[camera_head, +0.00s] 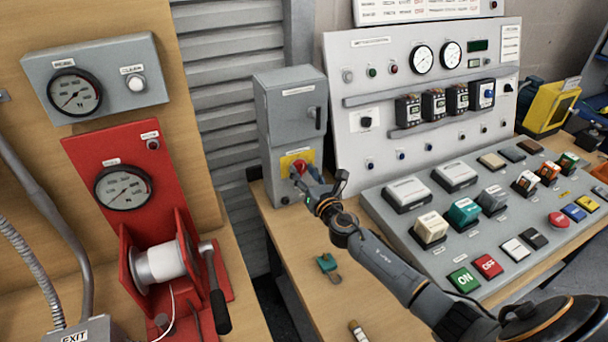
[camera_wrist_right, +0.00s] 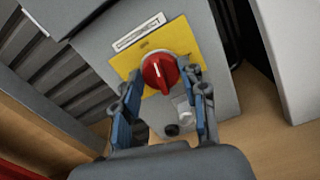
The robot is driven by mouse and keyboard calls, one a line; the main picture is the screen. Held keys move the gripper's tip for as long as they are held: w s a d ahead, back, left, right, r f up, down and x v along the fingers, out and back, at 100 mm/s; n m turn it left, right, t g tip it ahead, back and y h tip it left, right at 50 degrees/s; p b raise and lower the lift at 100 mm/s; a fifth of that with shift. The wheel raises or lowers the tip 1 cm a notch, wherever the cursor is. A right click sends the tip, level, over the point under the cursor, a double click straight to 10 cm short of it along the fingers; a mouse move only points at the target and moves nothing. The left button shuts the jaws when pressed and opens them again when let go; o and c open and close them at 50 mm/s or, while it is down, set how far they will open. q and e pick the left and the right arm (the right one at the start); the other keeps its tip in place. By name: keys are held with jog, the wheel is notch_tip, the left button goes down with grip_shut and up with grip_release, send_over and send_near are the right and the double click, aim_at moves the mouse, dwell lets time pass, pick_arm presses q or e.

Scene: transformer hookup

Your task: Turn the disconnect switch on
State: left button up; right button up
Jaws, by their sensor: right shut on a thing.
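The disconnect switch is a grey box (camera_head: 287,118) standing on the wooden table at the centre of the head view. Its red rotary knob (camera_wrist_right: 158,73) sits on a yellow plate (camera_wrist_right: 203,42) low on the front of the box. In the right wrist view the knob's white mark points up and slightly left. My right gripper (camera_wrist_right: 160,85) reaches the knob with one finger on each side and is shut on it. In the head view the right gripper (camera_head: 311,176) partly covers the knob (camera_head: 299,168). My left gripper is not in view.
A large control panel (camera_head: 345,60) and a sloped button console (camera_head: 395,215) stand to the right. A red winch stand (camera_head: 85,150) with a spool is at left. A small green item (camera_head: 326,262) lies on the table (camera_head: 300,240) below my right arm.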

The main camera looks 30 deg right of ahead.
jog(key=m, duration=0.3)
jog(key=shift+d+m+b, duration=0.1)
jog(key=shift+m+b, duration=0.3)
jog(key=m, duration=0.3)
jog(key=shift+m+b, duration=0.3)
jog(key=m, duration=0.3)
jog(key=shift+f+m, duration=0.1)
jog(key=shift+m, duration=0.3)
jog(key=shift+d+m, duration=0.1)
jog(key=shift+m, duration=2)
jog(key=o, duration=1.1)
jog(key=shift+f, duration=0.1)
jog(key=shift+o, duration=0.2)
